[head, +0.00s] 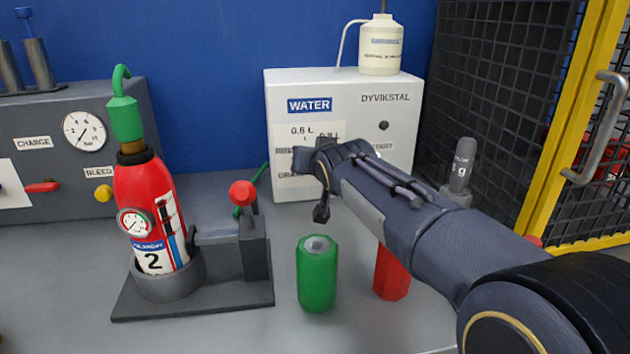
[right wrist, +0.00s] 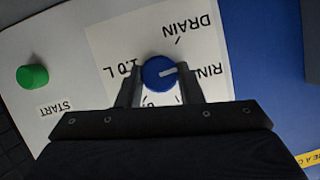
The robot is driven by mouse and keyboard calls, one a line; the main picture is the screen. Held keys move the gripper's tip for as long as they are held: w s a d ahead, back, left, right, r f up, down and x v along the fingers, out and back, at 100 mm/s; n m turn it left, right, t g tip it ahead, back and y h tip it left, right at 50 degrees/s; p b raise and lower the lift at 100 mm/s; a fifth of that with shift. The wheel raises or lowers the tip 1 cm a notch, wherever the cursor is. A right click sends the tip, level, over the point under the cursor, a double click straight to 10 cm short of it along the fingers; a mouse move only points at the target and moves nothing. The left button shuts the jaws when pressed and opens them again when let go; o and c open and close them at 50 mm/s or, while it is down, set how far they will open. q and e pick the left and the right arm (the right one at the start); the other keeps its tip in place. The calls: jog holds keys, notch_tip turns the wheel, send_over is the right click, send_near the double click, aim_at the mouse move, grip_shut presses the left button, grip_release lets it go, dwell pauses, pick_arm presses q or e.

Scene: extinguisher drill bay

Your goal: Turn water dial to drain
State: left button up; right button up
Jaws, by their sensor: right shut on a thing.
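The white water unit (head: 400,100), labelled WATER, stands at the back of the bench in the head view. Its dial is hidden there behind my right gripper (head: 312,175). In the right wrist view the blue water dial (right wrist: 158,74) sits between the two fingers of my right gripper (right wrist: 160,88), which is shut on it. The dial's white pointer points right, toward the partly covered RIN… label. The DRAIN label (right wrist: 192,28) is up and right of the dial, and the 1.0 L label is on its left. My left gripper is not in view.
A green START button (right wrist: 32,76) is on the same panel. A red extinguisher (head: 150,200) stands in a holder at left. A green cylinder (head: 317,275) and a red one (head: 391,275) stand below my right arm. A yellow-framed mesh cage (head: 560,130) is at right.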

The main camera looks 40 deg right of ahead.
jog(key=n+b, duration=0.1)
jog(key=n+h+b, duration=0.1)
jog(key=b, duration=0.1)
jog(key=shift+a+f+g+h, duration=0.1)
jog(key=shift+f+g+h, duration=0.2)
jog(key=shift+g, duration=0.1)
jog(key=shift+w+a+r+n+g+h+b, duration=0.1)
jog(key=shift+n+g+h+b, duration=0.1)
jog(key=shift+n+h+b, duration=0.45)
jog(key=shift+a+r+n+g+h+b, duration=0.1)
jog(key=shift+n+g+h+b, duration=0.15)
jog(key=shift+n+b, duration=0.65)
jog(key=shift+n, duration=0.25)
jog(key=o, duration=1)
jog(key=shift+r, duration=0.1)
